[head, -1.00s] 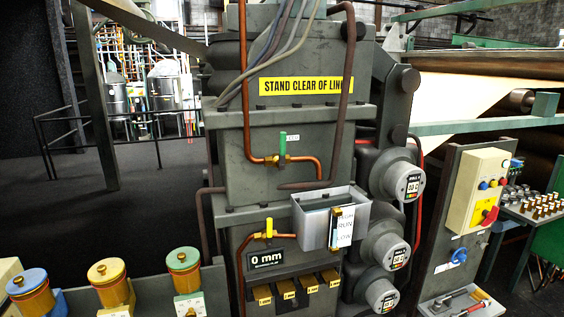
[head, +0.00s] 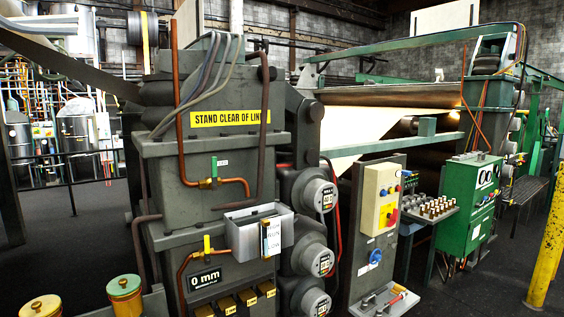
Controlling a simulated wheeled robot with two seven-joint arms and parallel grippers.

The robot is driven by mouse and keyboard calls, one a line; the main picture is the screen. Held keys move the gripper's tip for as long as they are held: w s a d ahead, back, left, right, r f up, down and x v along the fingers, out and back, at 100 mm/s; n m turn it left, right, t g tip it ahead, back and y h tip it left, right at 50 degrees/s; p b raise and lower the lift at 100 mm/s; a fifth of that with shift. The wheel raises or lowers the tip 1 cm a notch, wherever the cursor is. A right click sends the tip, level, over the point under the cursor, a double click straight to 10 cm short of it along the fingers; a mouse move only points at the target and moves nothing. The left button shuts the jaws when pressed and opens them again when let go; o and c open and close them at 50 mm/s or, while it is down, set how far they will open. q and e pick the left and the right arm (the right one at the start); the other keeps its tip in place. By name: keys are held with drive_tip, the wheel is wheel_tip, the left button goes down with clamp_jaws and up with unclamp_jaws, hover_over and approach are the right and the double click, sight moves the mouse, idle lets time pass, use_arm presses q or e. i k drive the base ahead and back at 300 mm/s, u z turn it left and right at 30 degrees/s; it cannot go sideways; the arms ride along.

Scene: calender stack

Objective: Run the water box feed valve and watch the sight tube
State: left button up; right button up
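A grey open-topped box (head: 238,240) is mounted on the front of the grey machine stand, probably the water box. A narrow upright tube with brass ends (head: 264,238) is on its front, beside a white card reading RUN and LOW. Its water level is too small to tell. A valve with an upright yellow handle (head: 207,243) sits on a copper pipe just left of the box. A valve with an upright green handle (head: 214,167) sits on another copper pipe above. Which one is the feed valve I cannot tell. Neither gripper is in view.
A 0 mm display (head: 205,279) is below the yellow valve. Round dial housings (head: 318,198) stick out right of the box. Further right are a yellow-fronted control panel (head: 381,196), a green cabinet (head: 470,205) and a yellow post (head: 547,250). Dark floor lies open at the right front.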

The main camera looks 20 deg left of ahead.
sight(214, 174)
drive_tip(key=z, duration=0.35)
drive_tip(key=i, duration=0.9)
drive_tip(key=u, duration=1.45)
